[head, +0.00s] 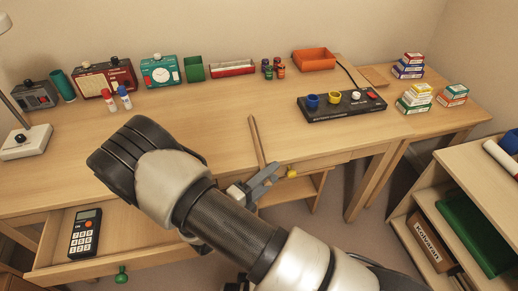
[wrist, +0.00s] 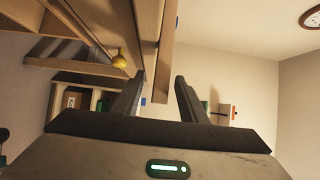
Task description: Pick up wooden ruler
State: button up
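The wooden ruler (head: 256,138) is a thin brown strip on the desk, its near end at the front edge. In the wrist view, a wooden strip (wrist: 167,50) that looks like the ruler runs down from the top, ahead of the gap between the fingers. My gripper (head: 268,178) is just in front of the desk edge, close to the ruler's near end. In the wrist view my gripper (wrist: 160,82) has its fingers well apart with nothing clearly held. Whether a finger touches the ruler cannot be told.
The desk (head: 206,103) holds a black panel (head: 340,113) with coloured cups to the right and several items along the back. A yellow drawer knob (head: 291,172) is right beside my gripper. An open drawer (head: 130,235) with a calculator (head: 85,233) juts out at left.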

grip_shut()
jog(key=shift+r, duration=0.1)
